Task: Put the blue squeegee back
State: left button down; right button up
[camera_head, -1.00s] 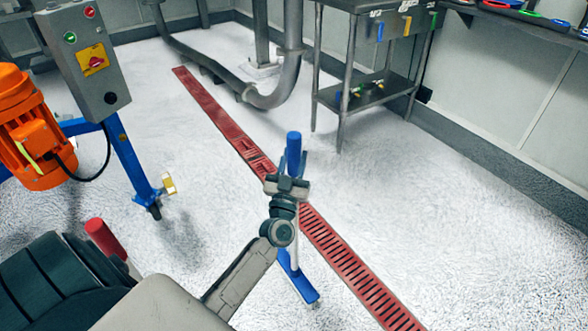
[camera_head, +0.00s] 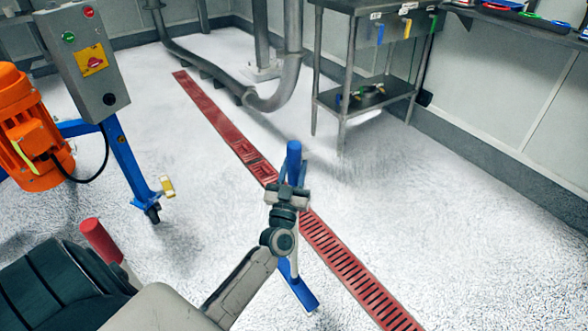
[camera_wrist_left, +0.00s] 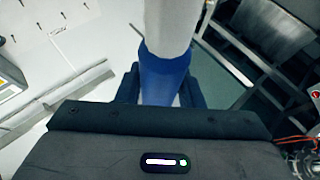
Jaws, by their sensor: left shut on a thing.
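The blue squeegee stands nearly upright over the floor, with its blue grip end (camera_head: 294,158) at the top and its blue head (camera_head: 300,292) at the bottom. My left gripper (camera_head: 287,194) is shut on it just below the top of the blue grip. In the left wrist view the blue grip (camera_wrist_left: 165,78) sits between the dark fingers, and a pale shaft (camera_wrist_left: 168,25) runs out from it. Whether the head touches the floor is unclear. My right gripper is out of view.
A red drain grating (camera_head: 345,258) crosses the white floor behind the squeegee. A steel table (camera_head: 365,100) with coloured tools hanging from its edge stands at the back right. A wall shelf (camera_head: 520,18) holds coloured items. An orange motor (camera_head: 30,130) and control box (camera_head: 85,62) stand left. The right floor is clear.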

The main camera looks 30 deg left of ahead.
pick_arm(q)
jog(key=c, duration=1.4)
grip_release()
jog(key=o, duration=0.4)
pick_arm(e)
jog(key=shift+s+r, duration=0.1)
pick_arm(q)
jog(key=shift+o, duration=0.2)
